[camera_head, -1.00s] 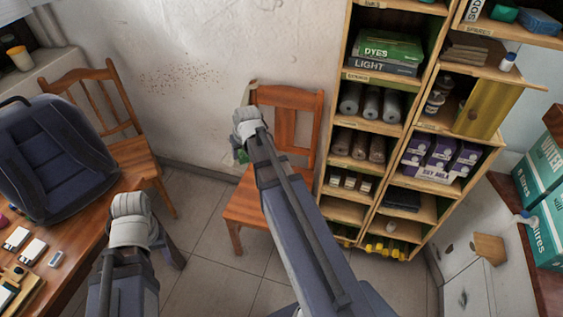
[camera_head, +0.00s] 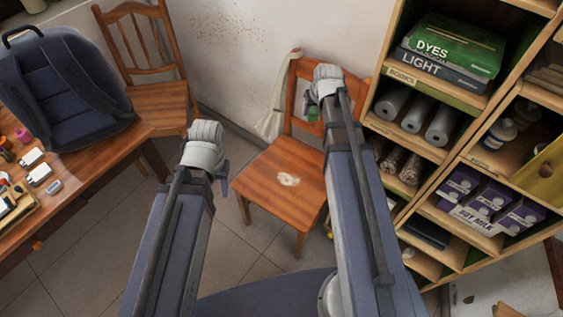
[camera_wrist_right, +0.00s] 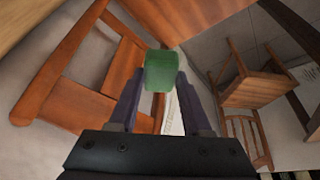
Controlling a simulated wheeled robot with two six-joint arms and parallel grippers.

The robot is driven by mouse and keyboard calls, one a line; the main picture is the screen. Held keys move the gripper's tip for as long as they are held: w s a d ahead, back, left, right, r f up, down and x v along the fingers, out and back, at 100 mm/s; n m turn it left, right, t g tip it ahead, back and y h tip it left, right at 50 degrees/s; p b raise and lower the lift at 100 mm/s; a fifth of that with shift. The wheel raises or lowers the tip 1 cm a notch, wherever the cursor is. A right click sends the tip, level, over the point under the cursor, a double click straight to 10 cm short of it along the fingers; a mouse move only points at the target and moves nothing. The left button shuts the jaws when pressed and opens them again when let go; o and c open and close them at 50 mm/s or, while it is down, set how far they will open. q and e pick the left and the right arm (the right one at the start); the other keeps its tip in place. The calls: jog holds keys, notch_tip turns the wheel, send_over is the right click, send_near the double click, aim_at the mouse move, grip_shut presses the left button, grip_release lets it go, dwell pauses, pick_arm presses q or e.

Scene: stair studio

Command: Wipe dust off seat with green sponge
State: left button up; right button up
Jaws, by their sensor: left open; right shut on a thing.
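The wooden chair (camera_head: 268,177) stands against the wall left of the shelf in the head view. A pale dust patch (camera_head: 289,180) lies on its seat. My right gripper (camera_head: 313,112) is in front of the chair's backrest, above the seat. It is shut on the green sponge (camera_wrist_right: 161,71), which shows between the fingers in the right wrist view, apart from the seat. In the head view the sponge is mostly hidden behind the wrist. My left gripper (camera_head: 222,187) is open and empty, left of the chair; its fingers are partly hidden.
A shelf (camera_head: 437,87) with books, rolls and cartons stands close right of the chair. A pale cloth (camera_head: 277,105) hangs on the dusty chair's backrest. Floor between is clear.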

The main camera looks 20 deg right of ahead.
jog(key=w+a+f+b, duration=0.1)
jog(key=a+f+b, duration=0.2)
jog(key=f+b, duration=0.6)
jog(key=w+a+f+n+b, duration=0.1)
jog(key=a+f+b, duration=0.3)
jog(key=f+b, duration=0.5)
jog(key=w+a+f+b, duration=0.2)
jog(key=a+f+b, duration=0.2)
jog(key=f+b, duration=0.5)
notch_tip(320, 180, down, 2)
jog(key=shift+f, duration=0.25)
